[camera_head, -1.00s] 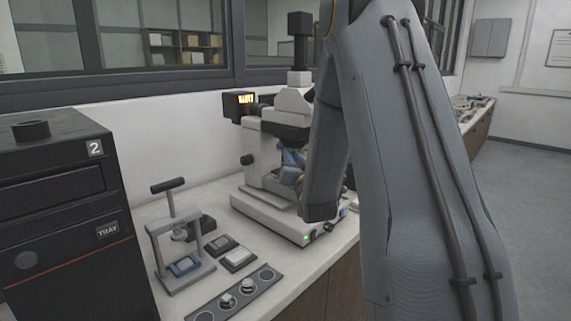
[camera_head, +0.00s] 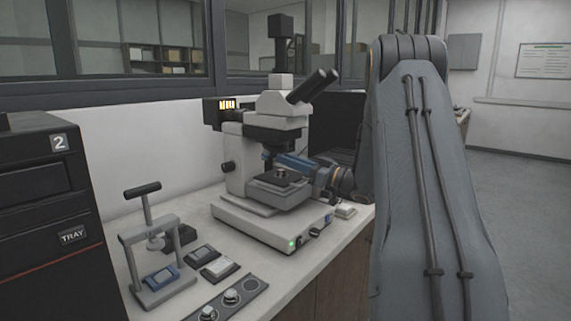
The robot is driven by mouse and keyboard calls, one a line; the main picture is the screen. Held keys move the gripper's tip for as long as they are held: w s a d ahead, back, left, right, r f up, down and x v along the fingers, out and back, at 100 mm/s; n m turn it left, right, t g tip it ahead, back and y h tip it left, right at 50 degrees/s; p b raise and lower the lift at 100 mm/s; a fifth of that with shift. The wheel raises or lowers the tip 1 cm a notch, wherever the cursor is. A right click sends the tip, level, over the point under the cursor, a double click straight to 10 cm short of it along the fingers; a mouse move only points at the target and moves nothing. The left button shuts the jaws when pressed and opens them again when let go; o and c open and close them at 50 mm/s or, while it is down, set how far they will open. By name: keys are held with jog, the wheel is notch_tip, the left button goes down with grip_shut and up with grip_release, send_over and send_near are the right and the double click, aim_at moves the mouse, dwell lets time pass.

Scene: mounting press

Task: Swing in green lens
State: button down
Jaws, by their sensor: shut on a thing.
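The white microscope (camera_head: 262,122) stands on the bench with its eyepieces to the upper right. Its dark nosepiece (camera_head: 272,140) hangs above the stage (camera_head: 283,186), which carries a small dark round piece. My gripper (camera_head: 284,160) reaches in from the right, between the head and the stage. Its blue jaws are shut on a small part under the nosepiece. The held part is mostly hidden, and I cannot make out a green lens or its colour band.
A small hand press (camera_head: 158,245), small blocks (camera_head: 218,267) and a knob strip (camera_head: 232,297) lie left and in front. A black cabinet marked 2 (camera_head: 40,210) stands at the left. The window wall is close behind.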

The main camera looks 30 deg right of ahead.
jog(key=shift+w+d+r+n+g+y, duration=0.15)
jog(key=shift+r+n+g+y, duration=0.05)
jog(key=shift+n+g+y, duration=0.4)
jog(key=c, duration=1.6)
grip_release()
jog(key=shift+c, duration=0.2)
jog(key=shift+f, duration=0.1)
jog(key=shift+d, duration=0.1)
jog(key=shift+s+d+f, duration=0.15)
jog(key=shift+s+d, duration=0.1)
jog(key=shift+s, duration=0.05)
jog(key=b+v, duration=0.1)
jog(key=v, duration=0.5)
jog(key=shift+s+d+b, duration=0.2)
jog(key=shift+s+b, duration=0.1)
jog(key=shift+s, duration=0.05)
